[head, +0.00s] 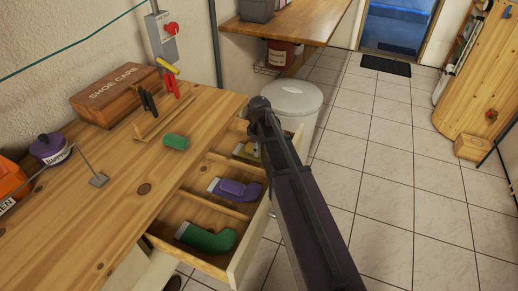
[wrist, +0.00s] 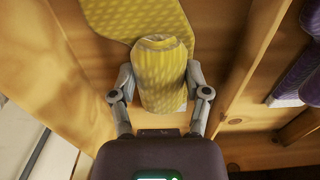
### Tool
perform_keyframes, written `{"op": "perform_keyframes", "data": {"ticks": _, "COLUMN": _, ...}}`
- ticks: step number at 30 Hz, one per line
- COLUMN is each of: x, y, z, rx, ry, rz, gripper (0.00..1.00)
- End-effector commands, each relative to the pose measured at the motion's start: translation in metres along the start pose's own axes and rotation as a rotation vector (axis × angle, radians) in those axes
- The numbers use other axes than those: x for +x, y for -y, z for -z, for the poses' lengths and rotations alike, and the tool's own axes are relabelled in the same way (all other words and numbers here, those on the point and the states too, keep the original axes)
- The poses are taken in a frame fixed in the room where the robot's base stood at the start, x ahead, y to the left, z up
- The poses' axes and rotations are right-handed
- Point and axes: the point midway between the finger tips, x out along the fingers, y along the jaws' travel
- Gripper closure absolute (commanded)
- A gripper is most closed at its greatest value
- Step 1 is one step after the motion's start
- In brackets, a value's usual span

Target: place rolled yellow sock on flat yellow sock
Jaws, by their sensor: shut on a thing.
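The rolled yellow sock (wrist: 163,62) is upright between my gripper's fingers (wrist: 160,88) in the wrist view. My gripper is shut on its sides. The flat yellow sock (wrist: 118,18) lies in the wooden drawer compartment just beyond it, and the rolled sock overlaps its edge in the picture. I cannot tell whether the two touch. In the head view my arm covers the gripper and most of the far compartment, where a bit of yellow sock (head: 243,150) shows.
The open drawer (head: 246,241) has dividers; its nearer compartments hold a purple sock (head: 236,189) and a flat green sock (head: 208,238). A rolled green sock (head: 175,141) lies on the bench (head: 95,215) near a shoe care box (head: 115,94). A white bin (head: 294,98) stands beyond the drawer.

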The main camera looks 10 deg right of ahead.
Motion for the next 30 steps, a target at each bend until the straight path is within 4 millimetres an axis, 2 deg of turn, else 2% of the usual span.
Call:
{"op": "perform_keyframes", "data": {"ticks": 1, "x": 0.003, "y": 0.000, "z": 0.000, "rx": 0.000, "ry": 0.000, "rz": 0.000, "gripper": 0.71}}
{"op": "perform_keyframes", "data": {"ticks": 2, "x": 0.002, "y": 0.000, "z": 0.000, "rx": 0.000, "ry": 0.000, "rz": 0.000, "gripper": 0.36}}
{"op": "perform_keyframes", "data": {"ticks": 5, "x": 0.002, "y": 0.000, "z": 0.000, "rx": 0.000, "ry": 0.000, "rz": 0.000, "gripper": 0.06}}
{"op": "perform_keyframes", "data": {"ticks": 20, "x": 0.001, "y": 0.000, "z": 0.000, "rx": 0.000, "ry": 0.000, "rz": 0.000, "gripper": 0.04}}
{"op": "perform_keyframes", "data": {"ticks": 30, "x": -0.014, "y": 0.000, "z": 0.000, "rx": 0.000, "ry": 0.000, "rz": 0.000, "gripper": 0.04}}
